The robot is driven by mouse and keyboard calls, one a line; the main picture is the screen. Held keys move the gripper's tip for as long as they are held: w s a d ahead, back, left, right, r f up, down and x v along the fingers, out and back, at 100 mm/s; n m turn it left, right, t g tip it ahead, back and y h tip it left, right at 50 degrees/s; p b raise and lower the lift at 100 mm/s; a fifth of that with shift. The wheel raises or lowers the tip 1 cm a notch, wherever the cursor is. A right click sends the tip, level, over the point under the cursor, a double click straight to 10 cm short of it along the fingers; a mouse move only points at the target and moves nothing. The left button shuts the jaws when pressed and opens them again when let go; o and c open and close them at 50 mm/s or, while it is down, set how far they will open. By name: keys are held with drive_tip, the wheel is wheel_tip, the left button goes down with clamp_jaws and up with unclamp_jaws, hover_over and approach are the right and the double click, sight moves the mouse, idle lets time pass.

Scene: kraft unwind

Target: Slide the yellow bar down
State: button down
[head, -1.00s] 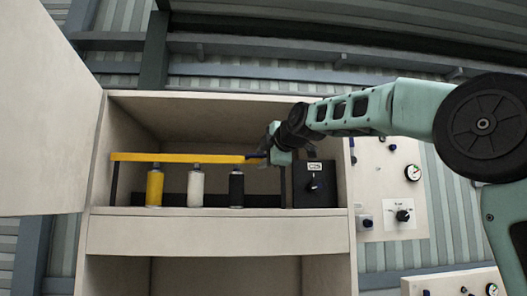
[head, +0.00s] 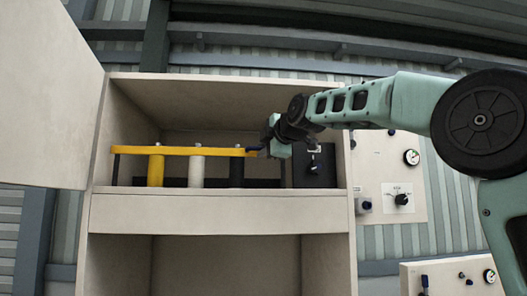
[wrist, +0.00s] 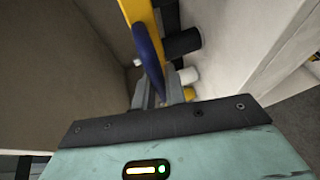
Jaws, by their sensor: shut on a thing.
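The yellow bar (head: 190,151) lies level across the upper compartment of the open cabinet, in front of the tops of a yellow, a white and a black cylinder. A blue handle (wrist: 148,50) is on the bar's right end. My gripper (head: 262,148) is at that end, shut on the blue handle. In the wrist view its fingers (wrist: 160,95) close around the handle's near end, and the yellow bar (wrist: 137,12) runs away beyond it. The exact contact is partly hidden by the fingers.
The yellow cylinder (head: 156,171), white cylinder (head: 196,173) and black cylinder (head: 237,174) stand behind the bar. A black box with a knob (head: 314,169) is right of my gripper. An open door (head: 45,90) is at left, a control panel (head: 390,180) at right.

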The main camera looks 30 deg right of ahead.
wheel_tip(320, 180, down, 7)
drive_tip(key=b, duration=0.7)
drive_tip(key=shift+f, duration=0.2)
drive_tip(key=shift+r, duration=0.2)
drive_tip(key=c, duration=1.5)
unclamp_jaws()
drive_tip(key=shift+o, duration=0.2)
drive_tip(key=shift+s+b, duration=0.45)
drive_tip(key=shift+s, duration=0.15)
drive_tip(key=s+r+b, duration=0.3)
drive_tip(key=s+b, duration=0.3)
drive_tip(key=s, duration=1)
drive_tip(key=shift+d+r, duration=0.2)
drive_tip(key=shift+d, duration=0.05)
